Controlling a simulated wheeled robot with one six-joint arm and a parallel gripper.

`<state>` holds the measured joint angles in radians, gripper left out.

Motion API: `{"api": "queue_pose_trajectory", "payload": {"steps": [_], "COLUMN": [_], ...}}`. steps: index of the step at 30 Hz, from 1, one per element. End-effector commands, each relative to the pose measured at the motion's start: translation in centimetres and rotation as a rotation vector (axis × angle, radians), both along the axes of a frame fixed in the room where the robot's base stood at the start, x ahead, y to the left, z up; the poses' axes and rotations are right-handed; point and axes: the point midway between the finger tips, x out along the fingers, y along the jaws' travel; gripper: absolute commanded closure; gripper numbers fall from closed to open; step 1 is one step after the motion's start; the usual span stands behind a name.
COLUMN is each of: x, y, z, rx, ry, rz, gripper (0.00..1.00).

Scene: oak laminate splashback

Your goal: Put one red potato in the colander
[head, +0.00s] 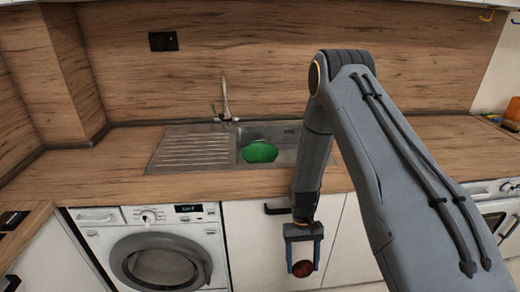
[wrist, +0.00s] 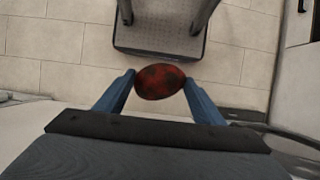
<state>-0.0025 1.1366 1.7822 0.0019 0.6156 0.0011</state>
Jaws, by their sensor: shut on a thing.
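A dark red potato (wrist: 160,82) is held between the two blue fingers of my gripper (wrist: 160,88) in the wrist view. In the head view, the potato (head: 302,268) shows at the lower end of my gripper (head: 302,262), in front of the white cabinet doors and below the counter's front edge. A green colander (head: 259,152) sits in the sink basin, up and to the left of my gripper in the head view. The inside of the colander is hard to make out.
The steel sink (head: 195,150) has a ribbed drainer on its left and a tap (head: 225,100) behind it. The wooden counter (head: 95,160) is clear to the left. A washing machine (head: 155,245) stands below. An oven (head: 500,215) is at the right.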

Motion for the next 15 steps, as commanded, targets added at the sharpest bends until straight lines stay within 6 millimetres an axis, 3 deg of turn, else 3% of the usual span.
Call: {"api": "queue_pose_trajectory", "payload": {"steps": [8, 11, 15], "x": [4.0, 5.8, 9.3], "y": [2.4, 3.7, 6.0], "z": [5.9, 8.9, 14.3], "rx": [0.001, 0.004, 0.006], "ry": [-0.008, -0.006, -0.009], "rz": [-0.313, -0.477, -0.77], "gripper": [0.63, 0.63, 0.63]}}
